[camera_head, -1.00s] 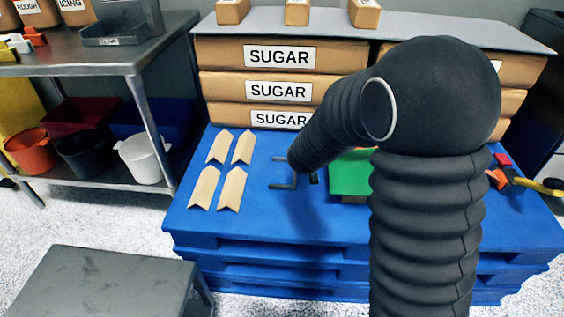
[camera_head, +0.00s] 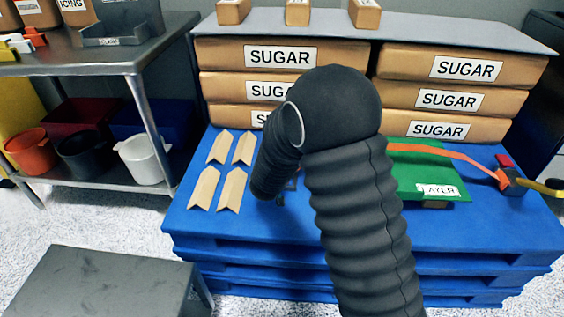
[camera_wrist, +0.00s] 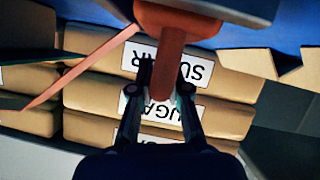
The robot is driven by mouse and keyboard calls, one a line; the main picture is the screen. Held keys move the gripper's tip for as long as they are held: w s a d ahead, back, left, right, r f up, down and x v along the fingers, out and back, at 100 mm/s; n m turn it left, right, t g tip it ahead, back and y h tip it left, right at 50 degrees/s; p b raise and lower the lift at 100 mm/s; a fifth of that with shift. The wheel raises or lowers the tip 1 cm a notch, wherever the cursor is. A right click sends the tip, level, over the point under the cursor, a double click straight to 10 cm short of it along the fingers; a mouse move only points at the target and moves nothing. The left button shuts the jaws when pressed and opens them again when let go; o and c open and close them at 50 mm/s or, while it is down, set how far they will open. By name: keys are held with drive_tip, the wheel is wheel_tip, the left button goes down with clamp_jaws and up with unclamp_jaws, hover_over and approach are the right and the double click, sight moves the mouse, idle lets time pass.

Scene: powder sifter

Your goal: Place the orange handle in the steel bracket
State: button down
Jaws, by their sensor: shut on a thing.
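The orange handle (camera_wrist: 166,50) is between the fingers of my gripper (camera_wrist: 160,85) in the wrist view, and the fingers are shut on it. A grey part shows at the top of that view beside the handle. In the head view my black arm hides the gripper and the handle. What seems to be the steel bracket (camera_head: 291,184) shows as a small dark piece on the blue pallet, mostly hidden behind my arm. I cannot tell whether the handle touches it.
An orange strap (camera_head: 450,153) runs over a green board (camera_head: 410,178) to a tool with a yellow end (camera_head: 540,187). It also crosses the wrist view (camera_wrist: 85,70). Wooden arrow pieces (camera_head: 235,188) lie left on the blue pallet (camera_head: 270,235). Sugar boxes (camera_head: 455,68) stand behind.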

drive_tip(key=shift+f, duration=0.15)
drive_tip(key=c, duration=1.1)
unclamp_jaws()
drive_tip(key=shift+c, duration=0.2)
